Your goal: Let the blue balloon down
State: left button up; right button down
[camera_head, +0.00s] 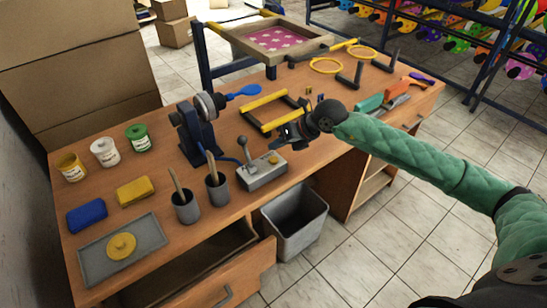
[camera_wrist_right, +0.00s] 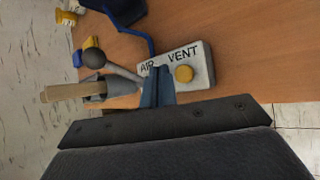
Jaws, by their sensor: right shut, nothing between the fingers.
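The blue balloon (camera_head: 243,91) looks small and limp. It sticks out to the right from the round head of a dark blue stand (camera_head: 198,135) on the table. In front of the stand is a grey control box (camera_head: 258,177) with a ball-topped lever (camera_head: 243,142) and a yellow button (camera_head: 273,159). In the right wrist view the box (camera_wrist_right: 205,58) reads AIR and VENT, with the yellow button (camera_wrist_right: 184,74) by VENT. My right gripper (camera_head: 284,138) is shut and empty above the box. Its blue fingertips (camera_wrist_right: 157,85) appear beside the button, on the AIR side; contact is unclear.
Two grey cups (camera_head: 217,190) with wooden sticks stand left of the box. A yellow-handled frame (camera_head: 268,110) lies behind my gripper. An open drawer (camera_head: 215,275) and a grey bin (camera_head: 294,224) are at the table's front. Paint jars (camera_head: 104,152) stand on the left.

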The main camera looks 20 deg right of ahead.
jog(key=shift+r+p, duration=0.3)
jog(key=shift+r, duration=1.05)
